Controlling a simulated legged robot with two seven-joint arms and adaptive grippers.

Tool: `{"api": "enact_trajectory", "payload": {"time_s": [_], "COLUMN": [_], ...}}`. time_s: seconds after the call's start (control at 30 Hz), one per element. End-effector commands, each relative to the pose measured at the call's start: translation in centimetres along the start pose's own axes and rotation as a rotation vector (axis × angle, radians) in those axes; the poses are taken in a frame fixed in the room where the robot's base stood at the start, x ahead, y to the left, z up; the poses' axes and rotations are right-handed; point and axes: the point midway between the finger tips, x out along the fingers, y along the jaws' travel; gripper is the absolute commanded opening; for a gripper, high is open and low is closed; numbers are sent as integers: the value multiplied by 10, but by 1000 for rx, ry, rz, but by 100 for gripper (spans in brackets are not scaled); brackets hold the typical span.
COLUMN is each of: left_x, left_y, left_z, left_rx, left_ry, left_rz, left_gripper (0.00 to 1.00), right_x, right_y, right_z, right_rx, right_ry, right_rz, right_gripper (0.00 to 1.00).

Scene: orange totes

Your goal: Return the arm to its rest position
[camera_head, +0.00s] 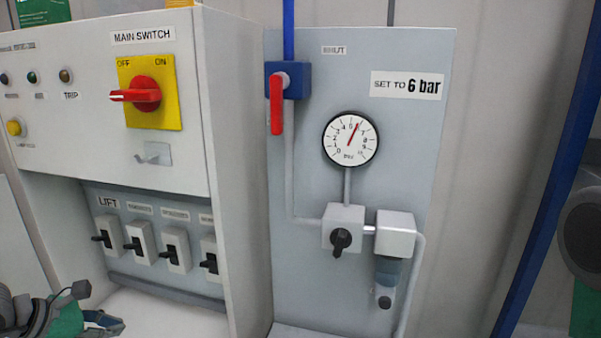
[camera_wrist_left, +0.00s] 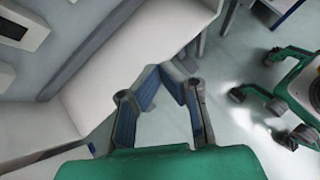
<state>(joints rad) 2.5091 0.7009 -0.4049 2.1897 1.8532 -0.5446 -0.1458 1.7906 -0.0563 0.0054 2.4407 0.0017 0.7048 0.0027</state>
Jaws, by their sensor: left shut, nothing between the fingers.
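My left gripper (camera_head: 92,306) shows at the lower left of the head view, in front of the cabinet's lower left part and partly cut off by the frame. In the left wrist view its two fingers (camera_wrist_left: 160,72) with blue pads come together at the tips, with nothing between them. It is apart from the switches. My right gripper is in neither view.
A white control cabinet (camera_head: 215,150) has a red main switch (camera_head: 146,95) on yellow and several lower switches. A grey panel (camera_head: 420,130) carries a gauge (camera_head: 351,138), a red valve handle (camera_head: 276,105) and a regulator (camera_head: 342,228). A green wheeled thing (camera_wrist_left: 295,88) stands right.

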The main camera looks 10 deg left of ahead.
Motion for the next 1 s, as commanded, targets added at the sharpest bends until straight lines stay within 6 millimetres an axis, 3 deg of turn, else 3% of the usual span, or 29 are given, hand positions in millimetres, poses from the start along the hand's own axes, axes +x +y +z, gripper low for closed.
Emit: {"api": "enact_trajectory", "payload": {"time_s": [0.03, 0.1, 0.2, 0.3, 0.43, 0.57, 0.7, 0.83, 1.0], "left_x": [11, 16, 11, 4, 8, 33, 61, 73, 77], "left_y": [-35, -78, -124, -149, -166, -190, -232, -263, -275], "left_z": [-23, -57, -106, -149, -189, -206, -208, -204, -200], "left_rx": [120, 311, 616, 945, 1410, 1861, 2199, 2347, 2391], "left_ry": [110, 263, 465, 620, 705, 617, 405, 250, 196], "left_rz": [-116, -278, -495, -681, -875, -984, -1002, -983, -972], "left_gripper": [0, 0, 0, 0, 0, 0, 0, 0, 0], "right_x": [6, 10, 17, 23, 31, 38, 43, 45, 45], "right_y": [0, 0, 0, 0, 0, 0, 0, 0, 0], "right_z": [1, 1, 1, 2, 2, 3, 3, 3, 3], "right_rx": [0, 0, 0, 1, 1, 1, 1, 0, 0], "right_ry": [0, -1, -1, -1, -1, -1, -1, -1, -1], "right_rz": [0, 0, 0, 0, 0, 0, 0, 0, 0], "right_gripper": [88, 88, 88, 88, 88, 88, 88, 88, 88]}}
